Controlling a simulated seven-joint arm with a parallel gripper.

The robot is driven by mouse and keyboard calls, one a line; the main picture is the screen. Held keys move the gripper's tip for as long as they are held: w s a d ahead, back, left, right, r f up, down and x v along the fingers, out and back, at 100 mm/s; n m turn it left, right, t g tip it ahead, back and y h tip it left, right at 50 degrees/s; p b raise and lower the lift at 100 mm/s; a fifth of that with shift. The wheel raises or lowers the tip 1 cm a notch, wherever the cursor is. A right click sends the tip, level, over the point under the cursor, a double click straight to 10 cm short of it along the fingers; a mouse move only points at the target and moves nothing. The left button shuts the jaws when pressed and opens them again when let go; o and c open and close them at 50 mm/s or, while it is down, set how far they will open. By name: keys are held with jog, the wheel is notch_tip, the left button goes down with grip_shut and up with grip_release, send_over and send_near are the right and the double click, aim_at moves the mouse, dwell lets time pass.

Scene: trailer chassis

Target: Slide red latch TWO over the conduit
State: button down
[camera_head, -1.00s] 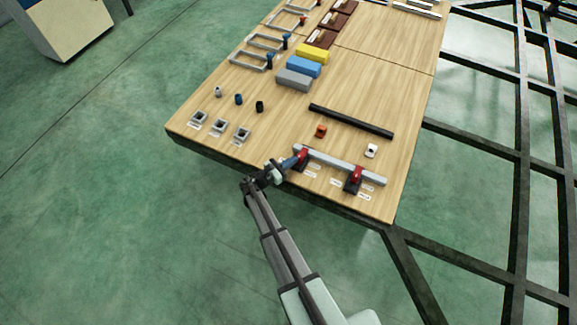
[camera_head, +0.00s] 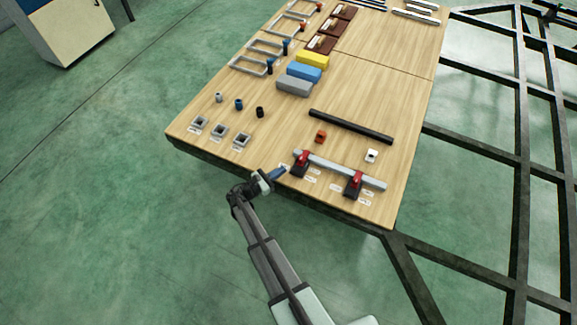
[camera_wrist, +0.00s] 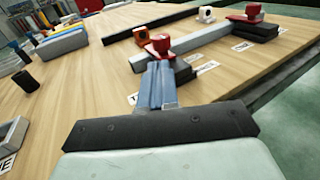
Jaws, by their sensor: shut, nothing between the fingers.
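The light grey conduit (camera_head: 335,168) lies across two dark supports near the table's front edge. A red latch (camera_head: 303,158) is on the left support and another red latch (camera_head: 356,179) is on the right one. I cannot read which label says TWO. My gripper (camera_head: 282,171) is shut and empty, just left of the left latch and apart from it. In the wrist view, my blue-grey fingers (camera_wrist: 156,82) point toward the near red latch (camera_wrist: 160,44), and the far red latch (camera_wrist: 250,14) is behind to the right. The fingers partly hide the near support.
An orange block (camera_head: 320,136) and a white block (camera_head: 371,156) stand behind the conduit, with a long black bar (camera_head: 350,127) beyond. Square grey sockets (camera_head: 219,132) and small cylinders are to the left. Coloured blocks (camera_head: 304,72) lie farther back. The table's front edge is close to my gripper.

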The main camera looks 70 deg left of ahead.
jog(key=v, duration=0.7)
jog(key=shift+m, duration=0.3)
dwell(0.3)
jog(key=d+f+m+g+h, duration=0.45)
jog(key=d+m, duration=0.35)
jog(key=d, duration=0.3)
jog(key=d+f+m+g+h, duration=0.3)
jog(key=d+f+m+g, duration=0.3)
jog(key=d, duration=0.6)
jog(key=w+d+r+m+g, duration=0.2)
jog(key=w+d+m+g, duration=0.3)
jog(key=d, duration=0.9)
jog(key=w+d+r+m+g+h, duration=0.1)
jog(key=w+d+r+m+g, duration=0.15)
jog(key=w+d+m, duration=0.8)
jog(key=w+d+r+m+g, duration=0.1)
jog(key=w+d+m+g, duration=0.25)
jog(key=d, duration=1.35)
jog(key=d+m+g+y, duration=0.2)
jog(key=d+m, duration=0.4)
jog(key=d, duration=0.8)
jog(key=shift+s+y, duration=0.3)
jog(key=shift+y, duration=0.25)
